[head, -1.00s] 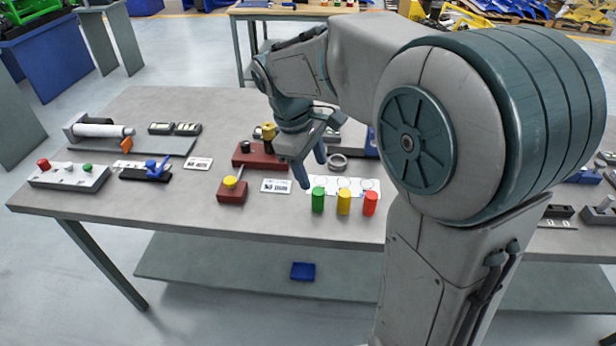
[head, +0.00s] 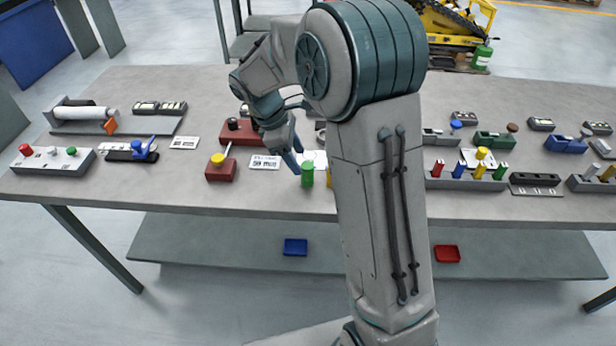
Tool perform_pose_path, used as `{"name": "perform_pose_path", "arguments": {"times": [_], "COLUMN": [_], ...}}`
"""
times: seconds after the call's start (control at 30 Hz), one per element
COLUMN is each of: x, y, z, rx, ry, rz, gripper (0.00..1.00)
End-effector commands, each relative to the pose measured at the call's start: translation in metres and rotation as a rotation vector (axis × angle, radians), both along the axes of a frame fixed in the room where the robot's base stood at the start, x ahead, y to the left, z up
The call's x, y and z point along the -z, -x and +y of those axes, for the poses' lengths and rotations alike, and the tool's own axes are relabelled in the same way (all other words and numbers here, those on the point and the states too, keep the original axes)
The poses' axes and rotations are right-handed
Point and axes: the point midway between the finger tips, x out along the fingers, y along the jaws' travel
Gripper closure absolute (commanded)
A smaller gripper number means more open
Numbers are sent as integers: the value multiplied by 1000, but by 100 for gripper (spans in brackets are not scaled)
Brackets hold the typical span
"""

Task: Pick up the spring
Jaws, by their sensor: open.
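I cannot make out a clear spring in the head view. A small grey round piece (head: 320,127) shows just beside my arm, mostly hidden, and I cannot tell what it is. My gripper (head: 296,158) is open, its blue-grey fingers pointing down over the table, just behind and left of the green cylinder (head: 307,175). Nothing shows between the fingers. My arm hides part of the table behind it and most of the yellow cylinder (head: 330,176).
A red block with a yellow knob (head: 218,160) and another red block (head: 241,131) stand left of my gripper. A label card (head: 265,162) lies between. Racks with coloured pegs (head: 467,180) stand to the right. Blue (head: 295,247) and red (head: 447,253) trays lie on the lower shelf.

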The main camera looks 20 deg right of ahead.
Motion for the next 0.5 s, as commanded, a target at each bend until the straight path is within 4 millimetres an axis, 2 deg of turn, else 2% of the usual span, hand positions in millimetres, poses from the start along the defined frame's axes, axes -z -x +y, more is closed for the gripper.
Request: {"name": "perform_pose_path", "arguments": {"times": [0.13, 0.4, 0.5], "x": [10, 45, 49], "y": [1, 3, 3], "z": [-5, -21, -22], "rx": [1, 1, 1], "ry": [0, 0, 0], "rz": [2, 2, -1], "gripper": [45, 45, 45]}}
